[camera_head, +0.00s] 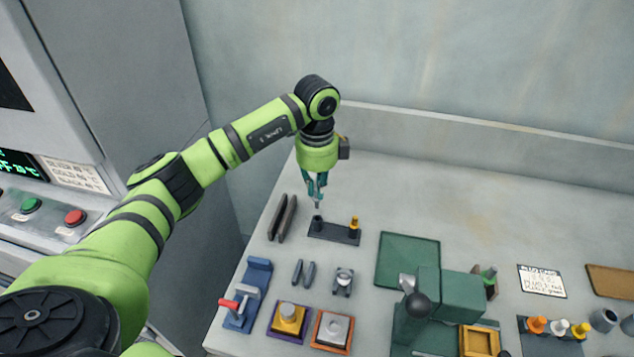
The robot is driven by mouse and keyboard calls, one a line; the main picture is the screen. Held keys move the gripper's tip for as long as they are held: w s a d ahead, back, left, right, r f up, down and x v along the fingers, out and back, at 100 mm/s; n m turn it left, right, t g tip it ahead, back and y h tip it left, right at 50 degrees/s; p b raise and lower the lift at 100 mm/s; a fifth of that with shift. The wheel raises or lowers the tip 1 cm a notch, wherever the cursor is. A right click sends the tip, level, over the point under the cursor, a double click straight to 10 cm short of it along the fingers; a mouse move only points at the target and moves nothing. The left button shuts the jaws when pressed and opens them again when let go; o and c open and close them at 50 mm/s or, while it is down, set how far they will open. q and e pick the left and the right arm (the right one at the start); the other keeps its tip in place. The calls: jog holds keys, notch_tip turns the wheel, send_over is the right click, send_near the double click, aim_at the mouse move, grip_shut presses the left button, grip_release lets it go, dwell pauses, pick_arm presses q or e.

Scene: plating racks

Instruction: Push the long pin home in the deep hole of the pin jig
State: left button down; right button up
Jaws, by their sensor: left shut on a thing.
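The pin jig (333,233) is a dark, narrow block on the grey bench, in the middle of the head view. A dark raised collar (318,222) stands at its left end. A short yellow pin (354,223) stands upright at its right end. My left gripper (317,197) points down just above the left collar, shut on a thin grey piece that appears to be the long pin (318,206). Its lower end is close to the collar; I cannot tell whether it has entered the hole. The fingers hide most of it. My right gripper is not in view.
Two dark upright plates (283,218) stand left of the jig. A green mat (408,260) and a green press (440,300) lie to the right. A blue clamp fixture (248,295) and small blocks are in front. The bench behind the jig is clear.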

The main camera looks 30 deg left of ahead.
aim_at(317, 208)
pick_arm(q)
jog(key=shift+f+b, duration=0.6)
jog(key=shift+f, duration=0.65)
dwell(0.8)
jog(key=shift+f+b, duration=1.25)
jog(key=shift+f, duration=1.05)
jog(key=c, duration=1.2)
grip_release()
jog(key=shift+r, duration=0.1)
notch_tip(317, 208, up, 12)
